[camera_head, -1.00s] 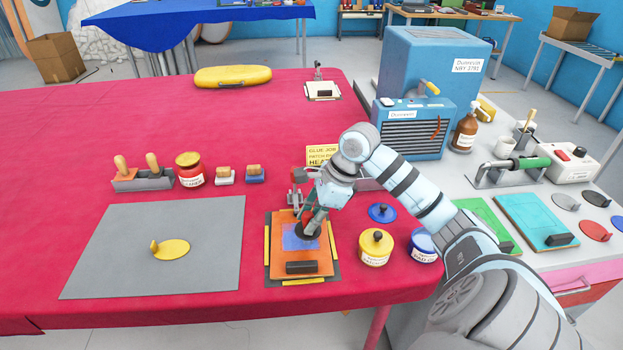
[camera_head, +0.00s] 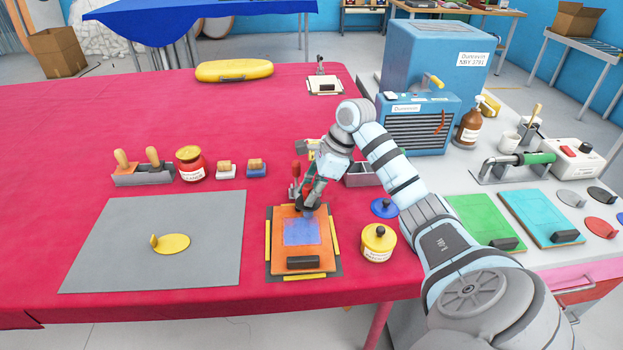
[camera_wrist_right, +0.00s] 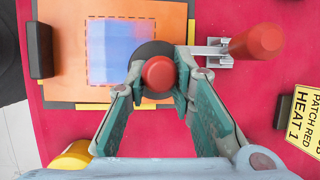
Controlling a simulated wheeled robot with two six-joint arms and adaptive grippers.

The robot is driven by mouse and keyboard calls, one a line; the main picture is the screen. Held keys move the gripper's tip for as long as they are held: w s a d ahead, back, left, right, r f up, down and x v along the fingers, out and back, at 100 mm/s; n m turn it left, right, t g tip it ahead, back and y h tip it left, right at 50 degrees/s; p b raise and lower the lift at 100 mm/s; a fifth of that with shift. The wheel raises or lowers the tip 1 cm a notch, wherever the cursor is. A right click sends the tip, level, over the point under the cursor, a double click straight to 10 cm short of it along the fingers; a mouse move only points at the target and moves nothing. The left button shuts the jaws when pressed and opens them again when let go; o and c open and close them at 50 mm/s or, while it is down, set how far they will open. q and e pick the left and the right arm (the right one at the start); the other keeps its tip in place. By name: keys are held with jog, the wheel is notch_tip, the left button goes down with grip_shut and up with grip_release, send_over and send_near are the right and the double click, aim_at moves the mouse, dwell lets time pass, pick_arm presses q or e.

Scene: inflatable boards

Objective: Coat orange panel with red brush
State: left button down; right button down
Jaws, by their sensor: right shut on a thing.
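The orange panel (camera_head: 317,260) lies on a dark base with yellow edge strips, near the table's front edge. It bears a blue, unevenly shaded patch (camera_head: 300,232), framed by a dashed line in the wrist view (camera_wrist_right: 115,45). My right gripper (camera_head: 309,207) is shut on the red-topped brush (camera_wrist_right: 158,73), over the panel's far edge in the head view. A dark round part under the red knob overlaps the patch's edge in the wrist view. Whether it touches the panel I cannot tell. My left gripper is out of view.
A red-handled clamp (camera_wrist_right: 255,42) stands close beside the panel. A yellow-lidded pot (camera_head: 378,244) and a blue disc (camera_head: 384,208) are to its right. A grey mat (camera_head: 130,250) with a yellow disc lies left. A yellow sign (camera_wrist_right: 308,118) stands nearby.

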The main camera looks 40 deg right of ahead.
jog(key=shift+r+p, duration=2.6)
jog(key=shift+r, duration=0.45)
notch_tip(320, 180, up, 3)
jog(key=p, duration=0.2)
jog(key=shift+r+p, duration=0.1)
jog(key=shift+p, duration=0.3)
jog(key=shift+a, duration=0.1)
